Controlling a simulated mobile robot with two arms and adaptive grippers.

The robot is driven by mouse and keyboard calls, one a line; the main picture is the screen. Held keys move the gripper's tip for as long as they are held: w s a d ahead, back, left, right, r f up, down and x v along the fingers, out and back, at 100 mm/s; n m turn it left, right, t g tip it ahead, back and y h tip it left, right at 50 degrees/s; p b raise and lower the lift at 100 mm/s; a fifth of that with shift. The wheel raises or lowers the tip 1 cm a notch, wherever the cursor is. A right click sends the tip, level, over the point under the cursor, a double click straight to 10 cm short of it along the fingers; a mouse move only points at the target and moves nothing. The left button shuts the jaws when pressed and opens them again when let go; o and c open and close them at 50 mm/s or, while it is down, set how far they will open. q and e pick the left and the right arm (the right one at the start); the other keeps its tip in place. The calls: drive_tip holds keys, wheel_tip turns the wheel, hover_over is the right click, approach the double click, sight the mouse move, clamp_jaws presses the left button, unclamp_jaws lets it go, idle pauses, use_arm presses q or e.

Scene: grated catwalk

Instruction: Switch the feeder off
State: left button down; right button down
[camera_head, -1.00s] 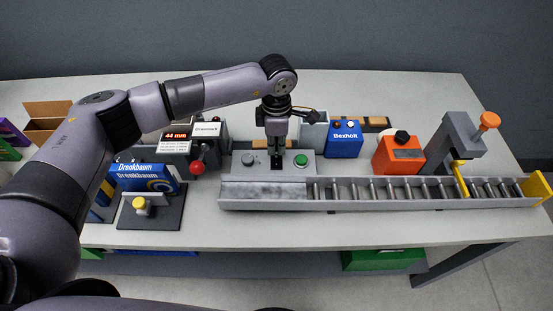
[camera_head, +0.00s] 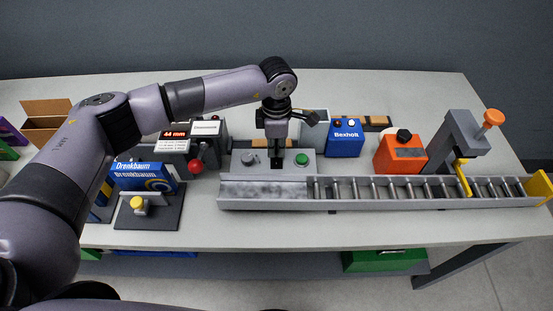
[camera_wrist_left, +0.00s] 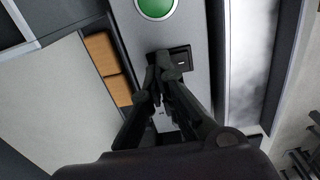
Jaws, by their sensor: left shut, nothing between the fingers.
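The feeder's grey control panel (camera_head: 235,167) stands behind the roller trough, with a green button (camera_head: 302,159) and a grey knob (camera_head: 249,159) on top. My left gripper (camera_head: 277,161) points down over the panel between button and knob. In the left wrist view its shut, empty fingertips (camera_wrist_left: 163,68) are at the switch and cover part of it. I cannot tell whether they touch it or which way it is set. My right gripper is out of view.
The trough with rollers (camera_head: 390,190) runs along the front right. A blue Bexholt box (camera_head: 345,138), an orange box (camera_head: 400,153) and a red-knobbed lever (camera_head: 197,167) stand close by. The table's front strip is clear.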

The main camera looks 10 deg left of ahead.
sight(276, 156)
use_arm(q)
drive_tip(key=shift+f+b, duration=0.35)
drive_tip(key=shift+f, duration=0.1)
drive_tip(key=shift+r, duration=0.1)
drive_tip(key=shift+r+p, duration=1.4)
drive_tip(key=shift+r, duration=2.05)
